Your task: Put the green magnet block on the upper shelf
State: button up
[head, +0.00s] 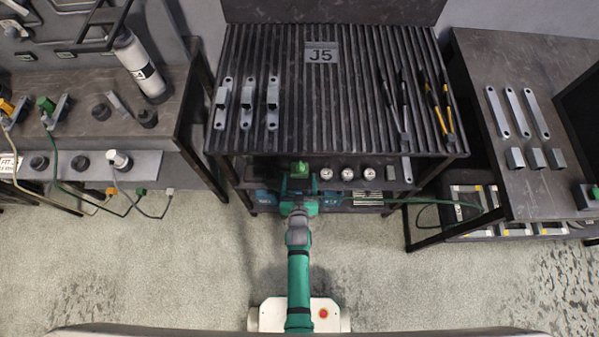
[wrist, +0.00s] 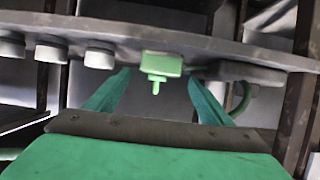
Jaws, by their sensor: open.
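The green magnet block (head: 299,169) stands on the middle shelf of the rack, below the slatted top, left of a row of round gauges. In the wrist view the green block (wrist: 161,64) sits on the grey shelf (wrist: 205,47), with a small knob-like part toward me. My gripper (head: 299,188) is in front of it, open and empty. In the wrist view its teal fingers lie on either side of the block, with gaps showing. Whether they reach fully around it is unclear. The slatted upper shelf (head: 340,115) is above, marked J5.
Three brackets (head: 247,103) stand at the upper shelf's left and pliers-like tools (head: 438,105) lie at its right; its middle is clear. The round gauges (head: 346,174) sit right of the block. A green cable (head: 455,203) runs rightward. Workbenches flank the rack on both sides.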

jog(key=w+r+v, duration=0.1)
jog(key=r+v, duration=0.1)
jog(key=v, duration=1.1)
jog(key=w+r+v, duration=0.1)
jog(key=r+v, duration=0.1)
jog(key=v, duration=1)
jog(key=s+r+t, duration=0.1)
jog(key=s+r, duration=0.4)
jog(key=r, duration=0.3)
jog(key=s+r, duration=0.5)
jog(key=r, duration=0.3)
jog(key=shift+d+r+t, duration=0.2)
jog(key=shift+r+t, duration=0.1)
jog(key=shift+t, duration=0.1)
